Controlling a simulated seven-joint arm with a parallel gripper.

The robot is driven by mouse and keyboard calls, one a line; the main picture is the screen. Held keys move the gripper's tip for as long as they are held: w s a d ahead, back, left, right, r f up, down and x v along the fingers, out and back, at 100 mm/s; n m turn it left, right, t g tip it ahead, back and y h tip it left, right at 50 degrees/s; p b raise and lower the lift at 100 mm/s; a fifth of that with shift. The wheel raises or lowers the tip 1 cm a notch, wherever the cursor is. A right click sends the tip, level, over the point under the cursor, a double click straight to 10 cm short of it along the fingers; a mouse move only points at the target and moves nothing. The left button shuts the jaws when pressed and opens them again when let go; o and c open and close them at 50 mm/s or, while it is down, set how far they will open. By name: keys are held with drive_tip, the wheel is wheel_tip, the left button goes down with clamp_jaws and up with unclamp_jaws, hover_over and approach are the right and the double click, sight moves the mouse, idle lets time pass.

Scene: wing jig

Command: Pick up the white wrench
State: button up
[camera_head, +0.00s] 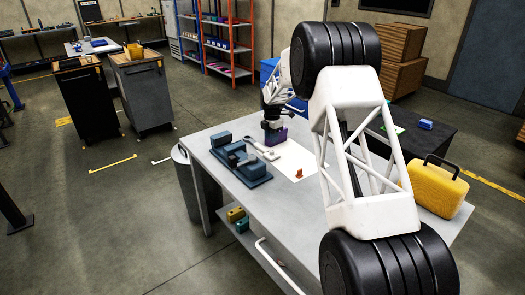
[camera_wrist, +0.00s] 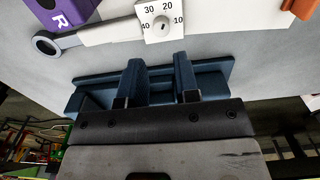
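The white wrench (camera_head: 262,149) lies on the grey table between the blue jig and a purple block. In the wrist view its grey ring end (camera_wrist: 45,43) is at the upper left. A white square dial marked 10 to 40 (camera_wrist: 161,20) sits at the top middle, at the right end of the white wrench. My gripper (camera_head: 272,122) is over the table's far part, near the purple block. In the wrist view my gripper (camera_wrist: 155,100) shows two dark fingers set apart, with nothing seen held between them. The wrench lies beyond the fingertips.
The blue jig (camera_head: 255,172) with upright blocks stands left of the wrench. The purple block (camera_head: 279,138) bears an "R" in the wrist view (camera_wrist: 60,14). An orange piece (camera_head: 299,174) rests on a white sheet (camera_head: 293,155). A yellow case (camera_head: 434,187) stands at right.

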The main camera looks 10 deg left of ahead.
drive_tip(key=shift+f, duration=1.15)
drive_tip(key=shift+d+f, duration=0.15)
drive_tip(key=shift+f, duration=2.45)
clamp_jaws()
